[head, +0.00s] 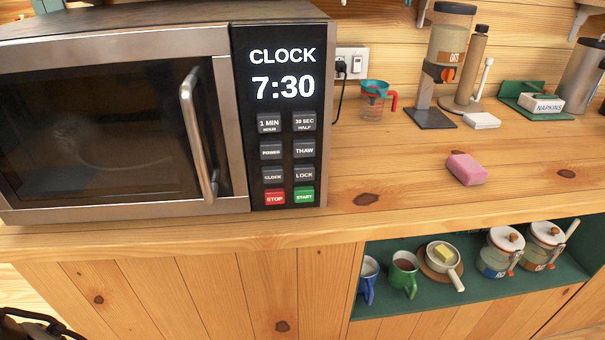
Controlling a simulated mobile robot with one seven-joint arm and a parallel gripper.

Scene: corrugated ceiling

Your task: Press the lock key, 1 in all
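The microwave (222,40) stands on the left of the wooden counter with its door closed. Its display (283,73) reads "CLOCK 7:30". The lock key (304,174) is a dark grey key in the right column of the keypad, below the thaw key (304,150) and above the green start key (304,195). The clock key (273,175) is to its left, above the red stop key (274,197). Nothing covers the lock key. My gripper is not recognisable in the head view. A dark, unclear shape shows at the lower left corner.
On the counter (425,200) are a pink sponge (466,169), a measuring cup (373,103), an oats dispenser (449,45) and a napkin holder (541,104). Mugs and jars stand on the green shelf below.

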